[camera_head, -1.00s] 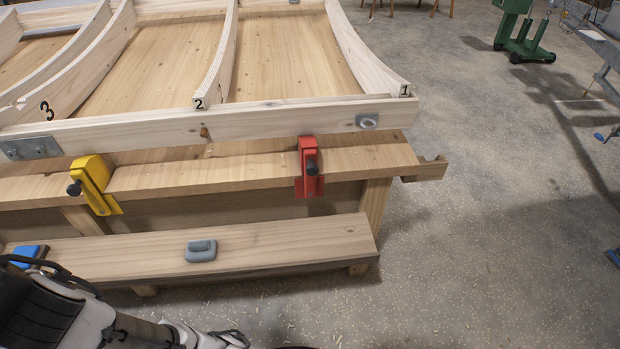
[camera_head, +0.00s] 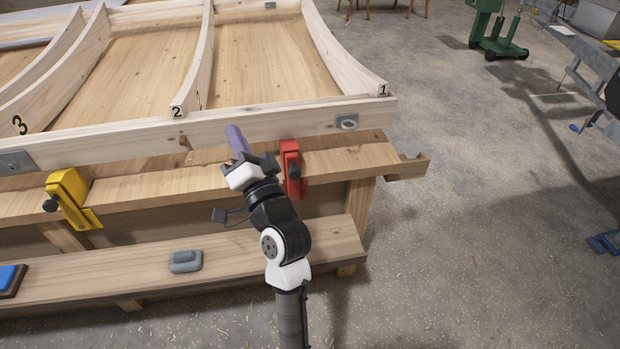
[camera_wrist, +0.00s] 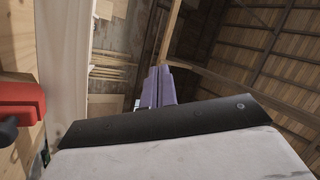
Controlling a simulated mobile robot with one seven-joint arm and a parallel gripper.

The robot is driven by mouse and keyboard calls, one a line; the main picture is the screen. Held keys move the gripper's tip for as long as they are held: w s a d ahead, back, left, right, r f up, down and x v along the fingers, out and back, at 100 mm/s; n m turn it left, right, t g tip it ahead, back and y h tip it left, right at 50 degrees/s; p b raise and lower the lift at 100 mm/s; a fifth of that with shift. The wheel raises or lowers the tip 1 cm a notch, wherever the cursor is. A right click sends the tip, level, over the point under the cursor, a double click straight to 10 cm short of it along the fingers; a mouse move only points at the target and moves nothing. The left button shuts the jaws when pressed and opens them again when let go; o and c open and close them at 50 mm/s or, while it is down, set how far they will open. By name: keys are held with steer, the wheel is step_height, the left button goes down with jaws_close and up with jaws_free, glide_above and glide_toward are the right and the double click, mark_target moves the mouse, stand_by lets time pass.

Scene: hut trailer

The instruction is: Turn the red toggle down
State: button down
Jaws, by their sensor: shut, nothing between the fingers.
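The red toggle clamp (camera_head: 291,165) with a black knob sits on the front edge of the wooden bench, below the beam near the frame end marked 1. In the wrist view the red toggle (camera_wrist: 20,100) shows at the left edge, partly cut off, with its dark knob at the lower left. My gripper (camera_head: 236,140) is just left of the red toggle in the head view, its purple fingers pointing up towards the beam. The purple fingers also show in the wrist view (camera_wrist: 158,88), shut together with nothing between them. My gripper appears apart from the toggle.
A yellow clamp (camera_head: 67,198) sits on the same bench edge to the left. A grey block (camera_head: 185,262) and a blue block (camera_head: 10,280) lie on the lower plank (camera_head: 130,280). A beam (camera_head: 240,125) runs above the bench edge.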

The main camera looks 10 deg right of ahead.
steer(key=s+d+f+m+g+h, duration=0.1)
steer(key=s+d+f+m+h, duration=0.1)
steer(key=d+f, duration=0.5)
steer(key=s+d+f+m+g+h, duration=0.2)
steer(key=d+f, duration=0.6)
steer(key=d, duration=0.4)
steer(key=s+m+h, duration=0.1)
steer(key=s+m, duration=0.1)
steer(key=m, duration=0.1)
steer(key=shift+s+d+f+m+g, duration=0.2)
steer(key=shift+s+f+m+g, duration=0.1)
steer(key=shift+s, duration=0.1)
steer(key=shift+r, duration=0.1)
steer(key=w+a+p, duration=0.2)
steer(key=w+a, duration=0.3)
steer(key=w, duration=0.5)
steer(key=shift+w+f+p, duration=0.25)
steer(key=shift+f+p, duration=0.1)
steer(key=shift+f, duration=0.05)
steer(key=shift+a, duration=0.2)
